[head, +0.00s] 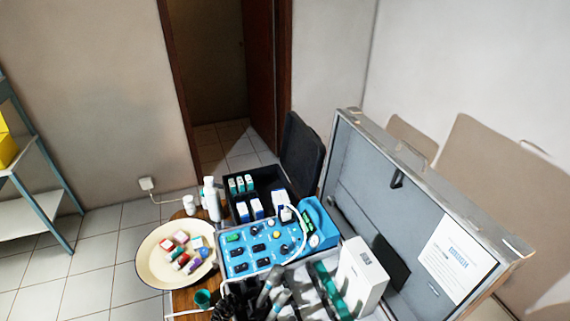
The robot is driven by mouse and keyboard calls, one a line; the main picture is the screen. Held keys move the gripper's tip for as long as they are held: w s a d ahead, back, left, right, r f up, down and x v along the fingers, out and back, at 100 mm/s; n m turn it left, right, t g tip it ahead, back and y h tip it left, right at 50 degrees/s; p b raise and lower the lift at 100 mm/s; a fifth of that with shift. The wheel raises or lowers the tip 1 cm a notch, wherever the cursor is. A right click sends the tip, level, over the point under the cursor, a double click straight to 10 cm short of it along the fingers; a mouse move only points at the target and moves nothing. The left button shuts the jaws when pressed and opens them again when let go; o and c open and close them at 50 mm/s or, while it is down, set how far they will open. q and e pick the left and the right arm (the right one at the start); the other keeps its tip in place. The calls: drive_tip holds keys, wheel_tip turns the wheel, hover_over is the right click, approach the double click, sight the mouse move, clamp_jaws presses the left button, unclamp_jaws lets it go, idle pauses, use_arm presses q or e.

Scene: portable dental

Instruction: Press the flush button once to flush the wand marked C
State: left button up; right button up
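A blue control panel (258,252) sits in an open case and carries several dark knobs or switches, a green patch (234,238) and a yellow round button (274,235). Which control is the flush button cannot be read at this size. Several grey and dark wand-like handpieces (270,297) stand at the front edge of the panel, at the bottom of the view. Their letter marks are not legible, so the wand marked C cannot be told apart. Neither of my grippers shows in the head view.
The open case lid (410,215) stands upright to the right. A white box (361,275) is right of the wands. A cream basin (154,262) holds small coloured items at left. A green cup (203,298), white bottle (211,199) and black bin (262,183) crowd the panel.

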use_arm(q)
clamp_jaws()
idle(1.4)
